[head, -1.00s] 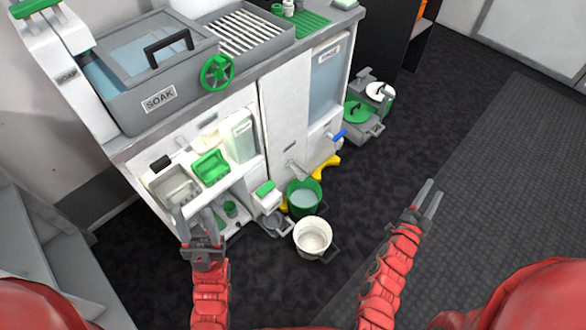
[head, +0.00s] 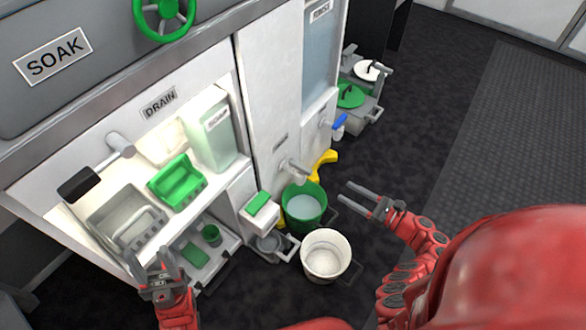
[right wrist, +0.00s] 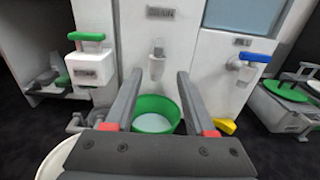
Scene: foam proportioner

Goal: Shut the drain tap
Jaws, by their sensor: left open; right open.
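A lever with a black grip (head: 80,184) on a pale round stem (head: 121,145) sticks out below a DRAIN label (head: 160,103) at the left of the white cabinet. A grey spout (head: 293,168) points over a green bucket (head: 304,207); in the right wrist view the spout (right wrist: 157,66) sits below another label reading DRAIN. My left gripper (head: 151,254) is open and empty, below the lever by the lower shelf. My right gripper (head: 345,192) is open and empty, right of the green bucket; in its wrist view the fingers (right wrist: 160,75) straddle the bucket's image without touching the spout.
A blue-handled tap (head: 340,122) is farther right on the cabinet. A green handwheel (head: 163,15) is above. A white bucket (head: 326,255) stands before the green one. The right floor is clear.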

